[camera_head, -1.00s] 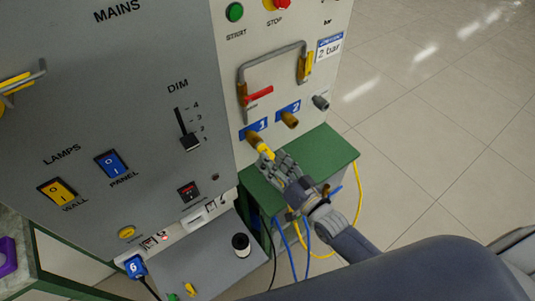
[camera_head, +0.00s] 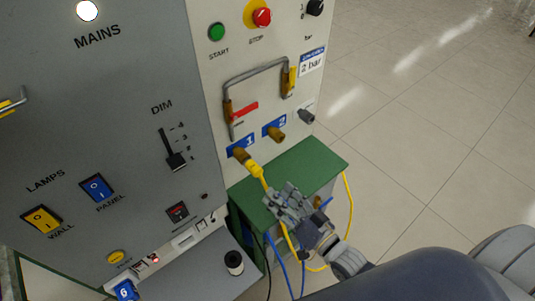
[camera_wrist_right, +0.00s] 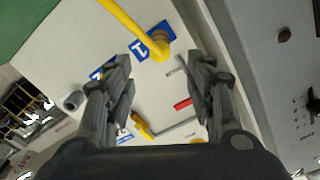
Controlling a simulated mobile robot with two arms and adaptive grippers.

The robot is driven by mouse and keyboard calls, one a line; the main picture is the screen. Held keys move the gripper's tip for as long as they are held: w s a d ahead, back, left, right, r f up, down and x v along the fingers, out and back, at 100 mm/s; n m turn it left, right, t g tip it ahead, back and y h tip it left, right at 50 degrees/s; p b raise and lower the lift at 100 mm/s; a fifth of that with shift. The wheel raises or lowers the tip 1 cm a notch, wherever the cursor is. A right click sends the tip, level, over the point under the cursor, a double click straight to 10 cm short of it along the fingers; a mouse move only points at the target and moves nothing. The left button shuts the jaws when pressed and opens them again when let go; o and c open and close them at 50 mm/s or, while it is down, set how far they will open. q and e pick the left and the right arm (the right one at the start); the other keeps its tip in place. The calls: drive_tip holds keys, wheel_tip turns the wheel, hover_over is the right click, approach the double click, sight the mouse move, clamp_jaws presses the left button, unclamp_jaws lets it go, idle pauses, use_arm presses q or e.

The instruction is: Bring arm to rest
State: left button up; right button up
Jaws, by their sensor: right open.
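My right gripper (camera_head: 287,203) is in the head view, below and to the right of port 1 on the pale panel. In the right wrist view its two fingers (camera_wrist_right: 160,85) are spread apart with nothing between the tips. A yellow hose (camera_head: 263,180) is plugged into brass port 1 (camera_head: 239,153) and hangs down past the gripper, apart from the fingers as far as I can see. The hose also shows in the right wrist view (camera_wrist_right: 130,25), ending at the port by the blue "1" label (camera_wrist_right: 140,50). My left gripper is in neither view.
The pale panel (camera_head: 260,60) carries a grey handle, brass port 2 (camera_head: 276,134) and buttons. A green-topped stand (camera_head: 310,160) is below it, with blue and yellow hoses hanging. The grey panel (camera_head: 120,120) with switches is at left. Open tiled floor (camera_head: 430,130) lies to the right.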

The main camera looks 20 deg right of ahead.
drive_tip(key=s+d+f+n+g+h+b, duration=0.1)
drive_tip(key=s+d+f+g+h, duration=0.2)
drive_tip(key=f, duration=0.8)
drive_tip(key=s+d+f+g+b, duration=0.15)
drive_tip(key=s+f, duration=0.25)
drive_tip(key=f, duration=0.7)
drive_tip(key=s+d+f+n+g+h+b, duration=0.15)
drive_tip(key=s+f+g, duration=0.25)
drive_tip(key=f, duration=0.7)
drive_tip(key=s+f+n+g+h, duration=0.1)
drive_tip(key=s+f+g, duration=0.2)
drive_tip(key=s+f, duration=0.5)
drive_tip(key=s+f+n+g+b, duration=0.1)
drive_tip(key=s+f+g, duration=0.3)
drive_tip(key=s+f, duration=0.5)
drive_tip(key=s, duration=0.7)
drive_tip(key=shift+s+a+h, duration=0.15)
drive_tip(key=shift+h, duration=0.2)
drive_tip(key=shift+g, duration=0.25)
